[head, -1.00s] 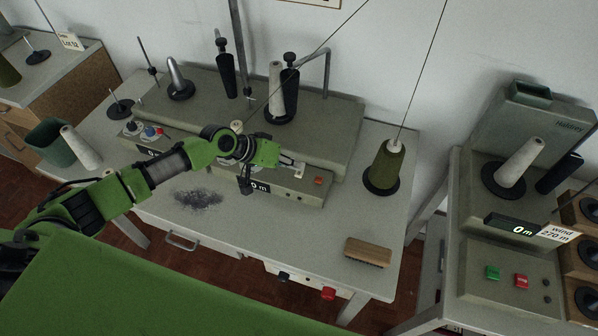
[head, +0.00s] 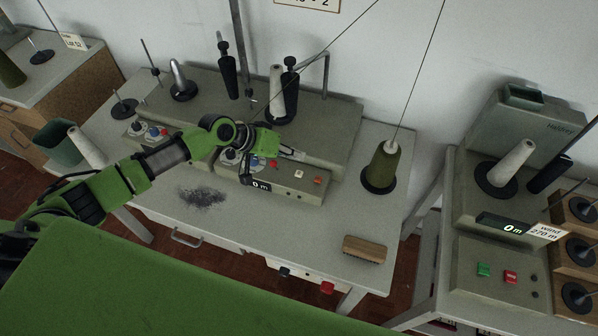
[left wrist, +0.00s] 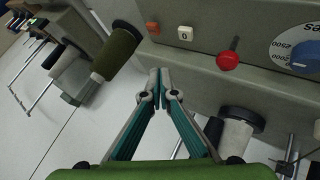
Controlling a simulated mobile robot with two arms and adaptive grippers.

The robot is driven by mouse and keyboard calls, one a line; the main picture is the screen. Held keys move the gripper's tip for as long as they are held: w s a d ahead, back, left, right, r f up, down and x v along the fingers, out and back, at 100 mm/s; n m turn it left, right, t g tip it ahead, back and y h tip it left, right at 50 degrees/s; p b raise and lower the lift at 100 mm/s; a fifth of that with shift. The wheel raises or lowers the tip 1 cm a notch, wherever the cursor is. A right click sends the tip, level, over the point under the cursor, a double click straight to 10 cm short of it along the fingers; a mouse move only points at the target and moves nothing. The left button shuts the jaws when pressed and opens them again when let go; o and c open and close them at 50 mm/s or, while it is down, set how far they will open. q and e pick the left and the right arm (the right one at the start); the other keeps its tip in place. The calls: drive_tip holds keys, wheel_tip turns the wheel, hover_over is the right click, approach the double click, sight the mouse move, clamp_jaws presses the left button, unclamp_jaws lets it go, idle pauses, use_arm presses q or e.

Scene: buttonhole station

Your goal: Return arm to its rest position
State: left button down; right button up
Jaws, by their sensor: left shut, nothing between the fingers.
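My left arm comes in from the left in the head view, over the table of the buttonhole station. My left gripper (head: 291,153) is at the grey-green machine's front control panel (head: 300,183). In the left wrist view the left gripper (left wrist: 160,75) is shut with its fingertips together and nothing between them. A red knob (left wrist: 227,60) and an orange button (left wrist: 154,28) are on the panel ahead of it. I cannot tell whether the fingertips touch the panel. My right gripper is not in view.
An olive thread cone (head: 385,165) stands right of the machine. A wooden brush (head: 365,249) lies near the table's front right, and a dark lint patch (head: 202,196) at the front left. A winder (head: 500,220) stands at the right. The table's front middle is clear.

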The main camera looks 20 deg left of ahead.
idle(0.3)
use_arm(q)
drive_tip(key=s+d+f+m+g, duration=0.1)
drive_tip(key=s+d+f+m, duration=0.1)
drive_tip(key=s+d, duration=0.5)
drive_tip(key=s+d+f+m+g, duration=0.15)
drive_tip(key=s+d, duration=0.25)
drive_tip(key=s, duration=0.6)
drive_tip(key=s+a+r+n+y, duration=0.3)
drive_tip(key=s+a+y, duration=0.4)
drive_tip(key=s+a, duration=0.75)
wheel_tip(320, 180, down, 31)
drive_tip(key=s+g+b, duration=0.1)
drive_tip(key=s+b, duration=0.1)
drive_tip(key=b, duration=0.2)
drive_tip(key=s+a+f+g+b, duration=0.1)
drive_tip(key=s+a+f+b, duration=0.1)
drive_tip(key=s+f, duration=1.4)
wheel_tip(320, 180, down, 4)
drive_tip(key=shift+s+r+m+b, duration=0.1)
drive_tip(key=shift+s+m+b, duration=0.3)
drive_tip(key=shift+b, duration=0.45)
